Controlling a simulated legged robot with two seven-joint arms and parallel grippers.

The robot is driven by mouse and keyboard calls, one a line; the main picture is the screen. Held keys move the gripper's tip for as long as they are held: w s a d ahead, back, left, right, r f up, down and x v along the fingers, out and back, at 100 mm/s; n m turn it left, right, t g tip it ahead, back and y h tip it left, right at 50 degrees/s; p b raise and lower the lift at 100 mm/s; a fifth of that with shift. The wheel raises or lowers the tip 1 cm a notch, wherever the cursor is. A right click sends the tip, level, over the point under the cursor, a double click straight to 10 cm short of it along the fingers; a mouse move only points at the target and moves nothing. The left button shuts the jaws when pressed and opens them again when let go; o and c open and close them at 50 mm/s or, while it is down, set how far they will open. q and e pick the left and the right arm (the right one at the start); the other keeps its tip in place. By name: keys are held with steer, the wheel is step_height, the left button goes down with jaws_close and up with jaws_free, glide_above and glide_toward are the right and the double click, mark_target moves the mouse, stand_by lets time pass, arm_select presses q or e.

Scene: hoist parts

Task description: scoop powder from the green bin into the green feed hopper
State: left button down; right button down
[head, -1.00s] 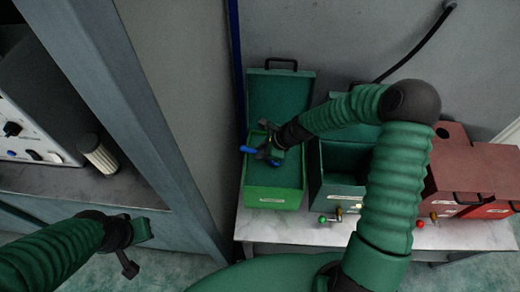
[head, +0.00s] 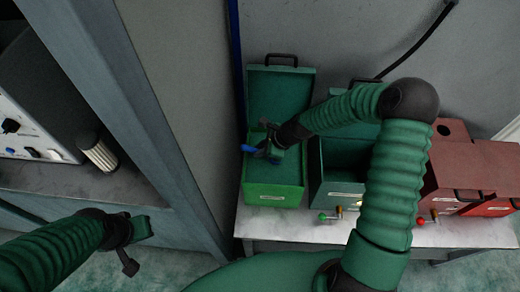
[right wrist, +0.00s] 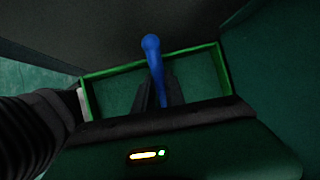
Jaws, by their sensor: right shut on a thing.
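The green bin (head: 275,196) stands open on the left of the bench, its lid raised behind it. It holds flat dark green contents. My right gripper (head: 268,150) is over the bin and shut on a blue scoop (head: 248,148). In the right wrist view, the scoop's blue handle (right wrist: 153,62) stands up between the dark fingers, with the bin's green rim (right wrist: 224,72) around. The scoop's bowl is hidden. The green feed hopper (head: 338,190), open-topped, stands right of the bin, partly behind my right arm. My left gripper (head: 138,230) is away from the bench at lower left.
A red-brown hopper (head: 478,165) stands at the bench's right. Small valves with green and red knobs stick out at the front. A shelf on the left holds a control box (head: 35,125) and a pale cylinder (head: 98,152). A grey post stands between shelf and bench.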

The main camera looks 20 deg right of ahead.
steer(key=shift+r, duration=0.1)
step_height(320, 180, up, 7)
steer(key=p, duration=0.7)
steer(key=shift+a, duration=0.1)
